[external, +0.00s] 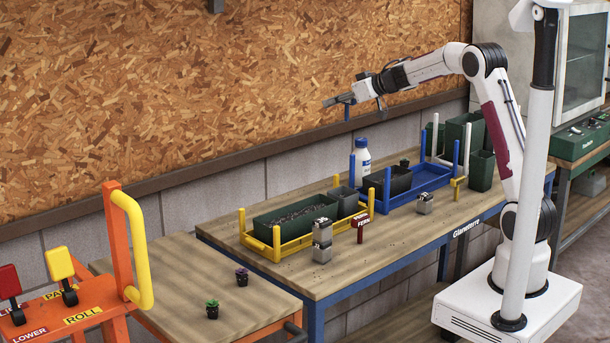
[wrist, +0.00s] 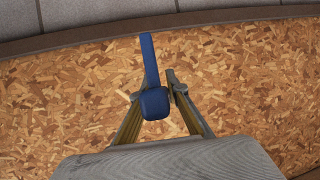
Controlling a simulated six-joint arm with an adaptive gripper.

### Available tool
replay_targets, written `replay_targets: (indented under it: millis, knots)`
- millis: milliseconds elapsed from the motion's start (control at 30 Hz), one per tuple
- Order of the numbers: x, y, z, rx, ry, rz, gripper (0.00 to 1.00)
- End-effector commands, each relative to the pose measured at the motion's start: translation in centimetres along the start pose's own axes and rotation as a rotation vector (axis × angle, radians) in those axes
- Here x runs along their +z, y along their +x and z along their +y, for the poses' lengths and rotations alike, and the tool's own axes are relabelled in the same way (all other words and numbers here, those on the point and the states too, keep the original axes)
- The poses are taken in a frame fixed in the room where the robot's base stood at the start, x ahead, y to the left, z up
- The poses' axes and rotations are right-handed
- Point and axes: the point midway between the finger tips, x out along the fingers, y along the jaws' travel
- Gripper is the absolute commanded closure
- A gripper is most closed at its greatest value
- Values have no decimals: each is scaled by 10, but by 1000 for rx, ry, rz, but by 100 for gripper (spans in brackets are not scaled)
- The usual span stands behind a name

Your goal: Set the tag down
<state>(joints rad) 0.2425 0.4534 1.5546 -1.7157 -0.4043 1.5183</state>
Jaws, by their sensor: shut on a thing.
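My gripper (external: 337,101) is raised high above the table, in front of the chipboard wall. It is shut on a blue tag (external: 347,113), which hangs just below the fingers. In the wrist view the blue tag (wrist: 151,60) has a long thin stem and a rounded, wider end; it sits between the two fingers of my gripper (wrist: 153,90). No writing shows on it. A dark red tag (external: 360,222) with white lettering, partly reading "FERN", stands upright at the front of the yellow rack (external: 291,250).
The yellow rack holds dark green planters (external: 300,215), one with soil. A blue rack (external: 428,180) with posts holds a black pot (external: 388,183). A white bottle (external: 362,160) stands behind. Metal blocks (external: 322,240) stand near the front edge. Two small plants (external: 212,309) sit on the lower table.

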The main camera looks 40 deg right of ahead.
Motion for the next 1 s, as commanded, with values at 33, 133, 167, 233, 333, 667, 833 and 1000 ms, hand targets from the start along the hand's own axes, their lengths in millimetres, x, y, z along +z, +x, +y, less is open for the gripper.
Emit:
replay_targets:
  millis: [33, 133, 167, 233, 333, 667, 833, 1000]
  knots:
    - [-1, 3, 9, -9, -6, 0, 98]
    - [-3, 9, 22, -35, -18, -1, 98]
    - [-4, 10, 27, -41, -20, -1, 98]
    - [-3, 13, 37, -60, -30, -2, 98]
    - [1, 17, 54, -85, -43, -3, 98]
    - [36, 24, 119, -146, -71, -6, 98]
    - [60, 22, 152, -155, -75, -6, 98]
    - [81, 18, 178, -153, -74, -6, 98]
